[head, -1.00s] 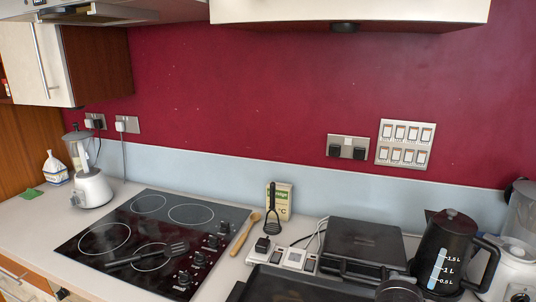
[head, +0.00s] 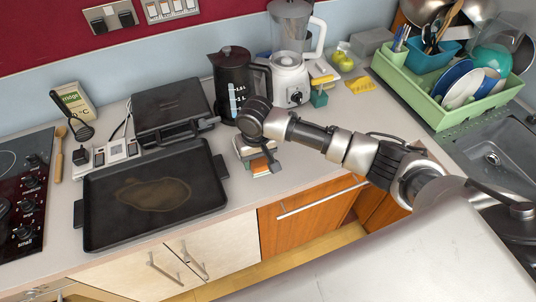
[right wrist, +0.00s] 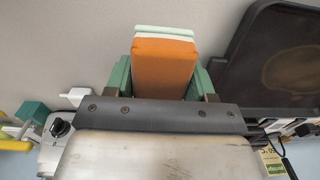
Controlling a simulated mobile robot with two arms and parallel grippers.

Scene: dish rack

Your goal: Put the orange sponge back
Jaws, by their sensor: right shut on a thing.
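The orange sponge (right wrist: 165,65) fills the middle of the right wrist view, with pale layers (right wrist: 165,33) at its far end. My right gripper (right wrist: 165,80) is shut on it, with one green-sided finger on each side. In the head view my right gripper (head: 262,160) is over the counter, just right of the black pan and in front of the kettle. The orange sponge shows there as a small patch (head: 261,168) beside pale layers, mostly hidden by the gripper. I cannot tell whether it touches the counter. My left gripper is not in view.
A black griddle pan (head: 150,195) lies left of the gripper. A kettle (head: 232,80) and a blender (head: 291,70) stand behind. A teal block (head: 319,98) and yellow cloth (head: 361,85) lie behind right. A green dish rack (head: 440,110) stands by the sink (head: 490,155).

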